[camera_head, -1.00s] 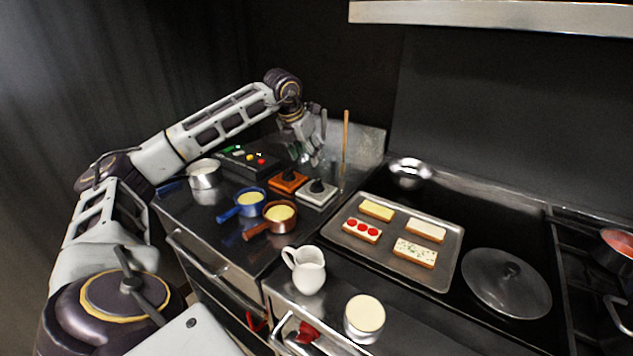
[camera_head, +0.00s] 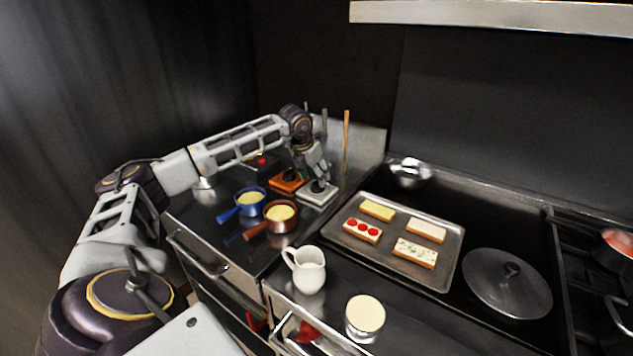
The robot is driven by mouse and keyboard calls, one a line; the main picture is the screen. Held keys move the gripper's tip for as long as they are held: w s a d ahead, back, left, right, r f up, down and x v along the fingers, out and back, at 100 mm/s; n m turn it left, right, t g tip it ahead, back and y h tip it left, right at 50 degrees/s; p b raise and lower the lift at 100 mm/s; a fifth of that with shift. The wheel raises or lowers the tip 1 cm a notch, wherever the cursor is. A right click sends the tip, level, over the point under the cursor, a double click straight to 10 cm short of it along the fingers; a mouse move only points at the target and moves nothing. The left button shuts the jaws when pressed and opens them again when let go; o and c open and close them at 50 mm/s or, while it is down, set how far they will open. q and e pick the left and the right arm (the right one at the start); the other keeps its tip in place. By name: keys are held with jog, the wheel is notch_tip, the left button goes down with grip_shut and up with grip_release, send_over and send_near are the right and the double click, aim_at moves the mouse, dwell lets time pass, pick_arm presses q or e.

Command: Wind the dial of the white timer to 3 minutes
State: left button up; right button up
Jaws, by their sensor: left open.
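The white timer (camera_head: 316,197) sits on the steel counter, right of the orange timer (camera_head: 287,184). Its dark dial (camera_head: 318,186) is on top and partly covered. My left gripper (camera_head: 318,178) points down over the white timer with its fingers at the dial. It is open; I cannot tell whether the fingers touch the dial. The dial's setting is too small to read. My right gripper is not in view.
A blue pan (camera_head: 249,202) and a copper pan (camera_head: 279,217) stand in front of the timers. A wooden stick (camera_head: 345,140) stands upright behind. A tray (camera_head: 447,266) of toasts lies to the right, and a white jug (camera_head: 307,270) in front.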

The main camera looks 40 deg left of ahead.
aim_at(316, 181)
pick_arm(q)
jog(key=shift+x, duration=1.8)
jog(key=shift+c, duration=0.7)
jog(key=c, duration=0.8)
jog(key=shift+c, duration=0.2)
